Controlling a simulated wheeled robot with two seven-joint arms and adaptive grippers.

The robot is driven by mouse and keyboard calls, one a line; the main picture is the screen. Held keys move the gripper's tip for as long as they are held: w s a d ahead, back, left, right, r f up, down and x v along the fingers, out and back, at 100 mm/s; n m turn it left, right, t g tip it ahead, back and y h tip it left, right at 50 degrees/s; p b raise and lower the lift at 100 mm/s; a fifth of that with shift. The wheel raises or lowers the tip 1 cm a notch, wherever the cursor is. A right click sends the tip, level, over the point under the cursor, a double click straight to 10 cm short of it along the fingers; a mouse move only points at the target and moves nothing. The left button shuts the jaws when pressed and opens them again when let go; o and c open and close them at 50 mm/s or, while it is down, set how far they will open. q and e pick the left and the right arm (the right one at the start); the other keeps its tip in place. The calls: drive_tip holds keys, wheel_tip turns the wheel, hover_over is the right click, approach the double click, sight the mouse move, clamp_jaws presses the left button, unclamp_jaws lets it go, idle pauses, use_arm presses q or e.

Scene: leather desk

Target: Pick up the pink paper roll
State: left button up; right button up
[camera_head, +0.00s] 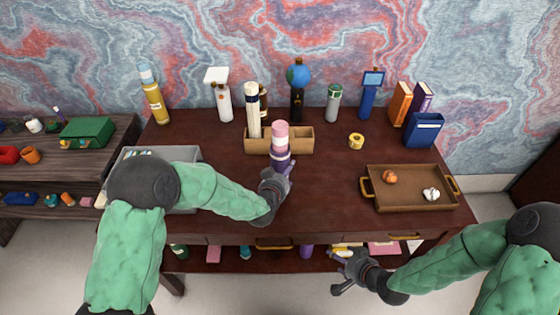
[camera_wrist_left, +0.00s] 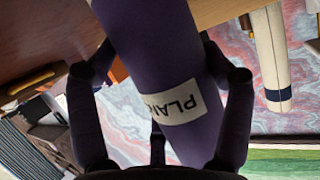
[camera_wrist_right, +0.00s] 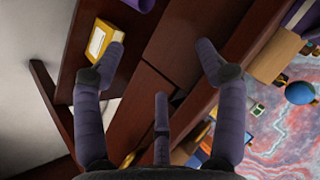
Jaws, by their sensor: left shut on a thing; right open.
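The pink paper roll (camera_head: 281,135) stands nearly upright in the head view, pink at its upper part, with a pale band and purple below. My left gripper (camera_head: 282,172) is shut around its lower part, in front of the wooden organizer. In the left wrist view a purple cylinder (camera_wrist_left: 152,45) with a white, partly hidden "PLAN" label fills the space between my left fingers (camera_wrist_left: 160,85). Whether its bottom touches anything is hidden. My right gripper (camera_head: 350,272) is open and empty at the desk's front edge; its spread fingers show in the right wrist view (camera_wrist_right: 160,60).
A wooden organizer (camera_head: 303,140) holds a cream roll (camera_head: 253,108) just behind. Bottles, a globe (camera_head: 298,75) and books (camera_head: 400,103) line the back. A yellow tape roll (camera_head: 356,141) and a brown tray (camera_head: 410,203) are to the right. The desk's front middle is clear.

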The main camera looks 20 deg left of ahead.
drive_tip(key=w+a+r+n, duration=0.1)
drive_tip(key=w+r+n, duration=0.1)
drive_tip(key=r, duration=0.1)
drive_tip(key=w+a+r+n, duration=0.1)
drive_tip(key=w+r+n, duration=0.1)
drive_tip(key=r, duration=0.1)
drive_tip(key=w+a+r+n, duration=0.1)
drive_tip(key=w+r, duration=0.2)
drive_tip(key=shift+a+r+n+y, duration=0.25)
drive_tip(key=shift+r+n+y, duration=0.05)
drive_tip(key=shift+r+n, duration=0.1)
drive_tip(key=w+r+n+h, duration=0.2)
drive_tip(key=w+r+n, duration=0.15)
drive_tip(key=r, duration=0.35)
wheel_tip(320, 180, up, 26)
drive_tip(key=m+g+h, duration=0.2)
drive_tip(key=g, duration=0.1)
hover_over(281, 127)
drive_tip(key=s+d, duration=0.2)
drive_tip(key=s, duration=0.1)
drive_tip(key=x, duration=1.1)
clamp_jaws()
